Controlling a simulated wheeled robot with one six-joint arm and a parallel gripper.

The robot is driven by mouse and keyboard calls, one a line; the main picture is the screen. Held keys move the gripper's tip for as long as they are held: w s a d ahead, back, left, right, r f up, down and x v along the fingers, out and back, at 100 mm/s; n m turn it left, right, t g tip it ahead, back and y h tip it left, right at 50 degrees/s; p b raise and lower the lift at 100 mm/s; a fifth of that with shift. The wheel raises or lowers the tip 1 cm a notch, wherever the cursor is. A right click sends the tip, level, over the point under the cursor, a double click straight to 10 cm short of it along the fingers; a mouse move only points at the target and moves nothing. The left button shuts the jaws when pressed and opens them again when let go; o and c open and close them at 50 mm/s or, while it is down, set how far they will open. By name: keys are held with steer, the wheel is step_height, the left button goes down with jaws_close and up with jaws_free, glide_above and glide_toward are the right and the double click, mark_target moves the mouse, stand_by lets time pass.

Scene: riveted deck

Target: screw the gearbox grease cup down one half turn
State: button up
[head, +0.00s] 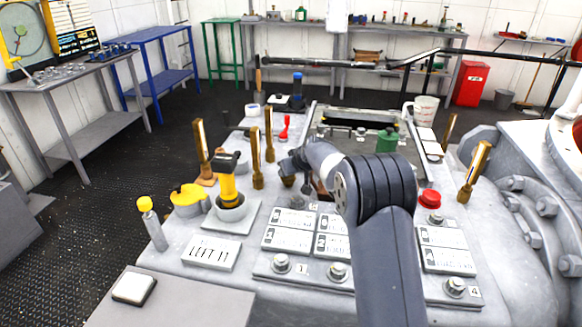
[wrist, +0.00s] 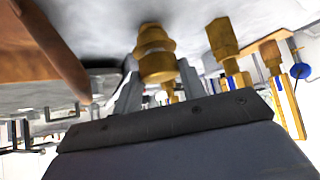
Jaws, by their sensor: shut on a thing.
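The brass grease cup (wrist: 156,58) shows in the wrist view as a stepped, rounded fitting against a pale grey surface. My gripper (wrist: 160,84) has one grey finger on each side of the cup and is shut on it. In the head view my gripper (head: 299,168) is at the middle of the grey machine top, and my own arm covers much of it. A small dark brass shape (head: 288,181) shows just below the jaws there; I cannot tell whether it is the same cup.
In the wrist view a brass fitting (wrist: 223,45) stands right of the cup.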

steer(key=shift+a+r+m+t+h+p, duration=0.15)
steer(key=shift+m+h+p, duration=0.3)
steer(key=shift+p, duration=0.4)
steer(key=shift+r+m+t+h+p, duration=0.15)
steer(key=shift+m+h+p, duration=0.1)
steer(key=shift+m+p, duration=0.45)
steer(key=shift+f+p, duration=0.2)
steer(key=shift+p, duration=0.5)
steer(key=o, duration=1)
steer(key=shift+s, duration=0.1)
steer(key=v, duration=1)
steer(key=shift+s+a+r, duration=0.15)
steer(key=shift+s+r, duration=0.15)
